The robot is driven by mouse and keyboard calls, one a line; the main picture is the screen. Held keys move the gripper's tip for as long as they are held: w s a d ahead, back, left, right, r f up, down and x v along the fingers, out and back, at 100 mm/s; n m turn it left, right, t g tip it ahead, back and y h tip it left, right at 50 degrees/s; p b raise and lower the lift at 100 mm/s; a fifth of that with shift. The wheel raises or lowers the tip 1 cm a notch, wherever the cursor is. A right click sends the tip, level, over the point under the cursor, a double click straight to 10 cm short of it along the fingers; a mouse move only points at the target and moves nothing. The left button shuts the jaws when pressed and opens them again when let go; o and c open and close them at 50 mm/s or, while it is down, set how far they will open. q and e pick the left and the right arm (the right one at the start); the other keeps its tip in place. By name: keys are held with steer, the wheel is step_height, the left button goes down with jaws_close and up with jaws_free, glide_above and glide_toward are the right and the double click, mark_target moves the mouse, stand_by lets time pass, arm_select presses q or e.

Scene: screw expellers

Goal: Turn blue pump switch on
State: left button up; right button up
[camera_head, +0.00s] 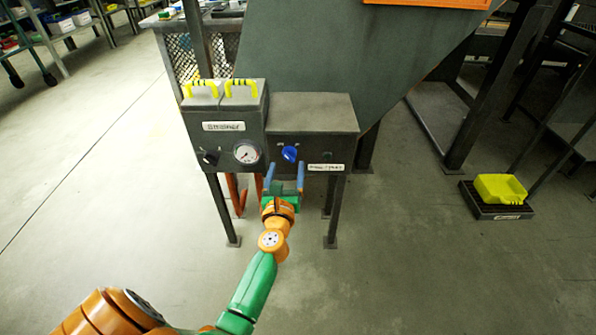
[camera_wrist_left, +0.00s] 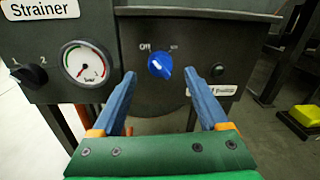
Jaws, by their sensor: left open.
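The blue pump switch (camera_head: 290,154) is a round knob on the front of the right grey box. In the left wrist view the blue knob (camera_wrist_left: 160,66) sits between an "Off" label on its left and another small label on its right. My right gripper is not in view.
A strainer box (camera_head: 225,145) with a gauge (camera_head: 246,152) and a black knob (camera_head: 209,157) adjoins on the left. A small dark button (camera_head: 327,157) sits right of the switch. A yellow can (camera_head: 501,187) lies on a floor tray (camera_head: 497,212). Floor in front is clear.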

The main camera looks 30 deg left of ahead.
mark_target(288, 158)
arm_select(q)
steer(key=x, duration=0.3)
steer(key=shift+f+b, duration=0.1)
steer(key=shift+b, duration=0.25)
steer(key=shift+w+a, duration=0.3)
steer(key=shift+w, duration=0.15)
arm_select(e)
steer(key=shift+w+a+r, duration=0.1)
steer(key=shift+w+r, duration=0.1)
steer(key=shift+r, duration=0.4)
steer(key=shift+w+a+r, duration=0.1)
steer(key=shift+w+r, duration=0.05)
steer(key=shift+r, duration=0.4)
arm_select(q)
steer(key=shift+c, duration=0.2)
jaws_close()
